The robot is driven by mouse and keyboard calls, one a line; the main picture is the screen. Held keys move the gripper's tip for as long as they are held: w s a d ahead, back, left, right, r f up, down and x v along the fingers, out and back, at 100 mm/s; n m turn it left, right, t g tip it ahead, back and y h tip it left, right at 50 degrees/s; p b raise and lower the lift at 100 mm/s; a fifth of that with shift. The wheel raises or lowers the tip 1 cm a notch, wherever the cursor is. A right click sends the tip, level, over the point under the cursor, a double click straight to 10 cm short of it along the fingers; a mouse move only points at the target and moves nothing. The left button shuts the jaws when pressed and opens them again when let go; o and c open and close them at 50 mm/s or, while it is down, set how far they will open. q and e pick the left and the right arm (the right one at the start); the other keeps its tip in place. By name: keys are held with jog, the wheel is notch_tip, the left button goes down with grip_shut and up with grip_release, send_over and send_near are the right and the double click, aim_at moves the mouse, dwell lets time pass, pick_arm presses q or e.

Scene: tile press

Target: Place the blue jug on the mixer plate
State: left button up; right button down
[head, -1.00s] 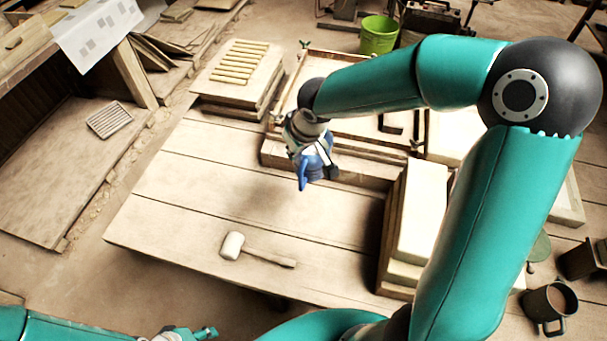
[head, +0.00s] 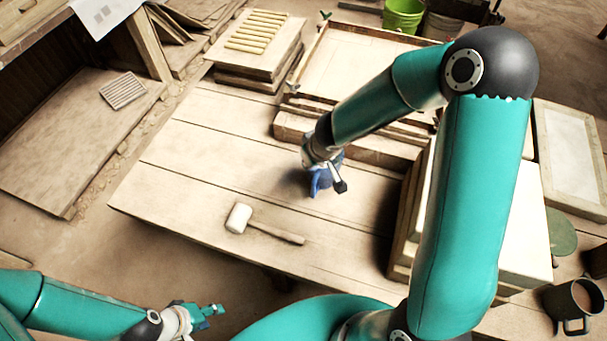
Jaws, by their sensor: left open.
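The blue jug (head: 321,182) is just below my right wrist, over the middle of the wooden table. Its upper part is hidden by my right gripper (head: 335,178). The gripper appears shut on the jug; a dark fingertip shows at its right side. A shadow lies on the boards to the left of the jug, close to it. I cannot tell if the jug touches the table. My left gripper (head: 207,313) is open and empty at the lower left. A round green disc (head: 562,236) shows at the right; I cannot tell if it is the mixer plate.
A mallet (head: 262,226) lies on the table in front of the jug. A stack of pale slabs (head: 408,238) is right of it, partly behind my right arm. A wooden frame (head: 355,62) stands behind. A dark mug (head: 572,300) is at the lower right. The table's left part is clear.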

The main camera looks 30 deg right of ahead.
aim_at(310, 176)
notch_tip(310, 176, down, 3)
jog(key=shift+w+f+b, duration=0.1)
jog(key=shift+f+b, duration=0.05)
jog(key=shift+b, duration=0.5)
jog(key=c, duration=1.3)
grip_release()
jog(key=shift+c, duration=0.2)
